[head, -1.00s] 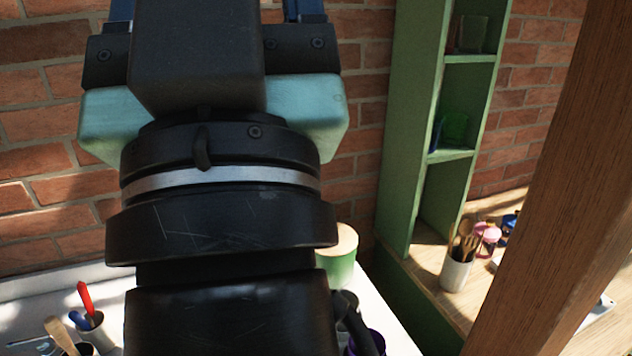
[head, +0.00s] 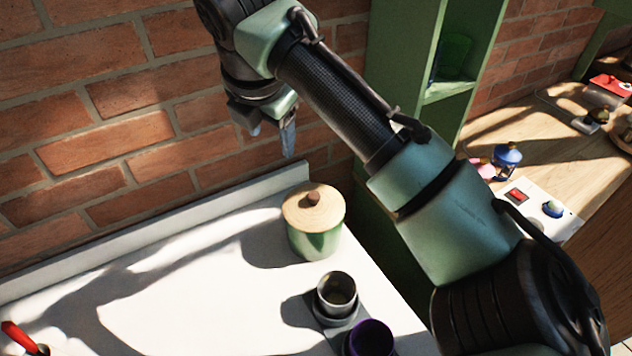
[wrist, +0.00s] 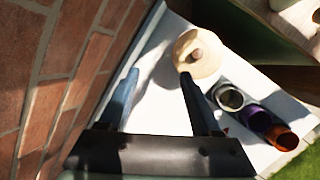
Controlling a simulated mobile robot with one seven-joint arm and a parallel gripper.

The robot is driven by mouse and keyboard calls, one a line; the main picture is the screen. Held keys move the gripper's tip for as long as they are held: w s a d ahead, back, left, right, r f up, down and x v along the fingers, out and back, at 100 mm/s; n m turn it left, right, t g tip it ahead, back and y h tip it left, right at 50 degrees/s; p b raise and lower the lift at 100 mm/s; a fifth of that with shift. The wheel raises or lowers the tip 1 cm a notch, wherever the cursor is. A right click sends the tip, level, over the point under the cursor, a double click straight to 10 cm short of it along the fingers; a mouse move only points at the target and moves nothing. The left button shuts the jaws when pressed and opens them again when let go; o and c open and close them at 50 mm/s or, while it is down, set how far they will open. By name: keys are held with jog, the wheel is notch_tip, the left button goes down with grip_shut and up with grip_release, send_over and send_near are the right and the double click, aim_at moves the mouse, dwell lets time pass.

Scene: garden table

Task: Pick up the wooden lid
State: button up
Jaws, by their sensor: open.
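The wooden lid (head: 313,207) is a round, pale disc with a small brown knob. It sits on a green pot (head: 316,243) at the back right of the white table. My gripper (head: 272,145) hangs above the table's back edge, up and to the left of the lid, apart from it. In the wrist view the lid (wrist: 198,55) shows at upper right, beyond the right finger's tip. My gripper (wrist: 158,78) is open, with nothing between its two fingers.
A grey metal cup (head: 337,291) and a purple cup (head: 370,338) stand in front of the pot; the wrist view adds an orange cup (wrist: 282,138). A brick wall (head: 110,110) rises behind the white table (head: 190,290). A green shelf (head: 410,90) stands right of the pot. The table's middle is clear.

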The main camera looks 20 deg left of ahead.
jog(key=n+g+h, duration=0.1)
jog(key=g+h, duration=0.1)
send_near(313, 195)
jog(key=f, duration=0.1)
jog(key=f+p, duration=0.1)
jog(key=f, duration=0.1)
jog(key=shift+w+d, duration=0.15)
jog(key=shift+d, duration=0.25)
jog(key=shift+w+a+p+x, duration=0.15)
jog(key=shift+p+x, duration=0.1)
jog(key=shift+x, duration=0.75)
jog(key=shift+a+p+x, duration=0.1)
jog(key=shift+p+x, duration=0.1)
jog(key=shift+x, duration=0.8)
jog(key=shift+w+a+p+x, duration=0.15)
jog(key=shift+p+x, duration=0.1)
jog(key=shift+x, duration=0.75)
grip_shut()
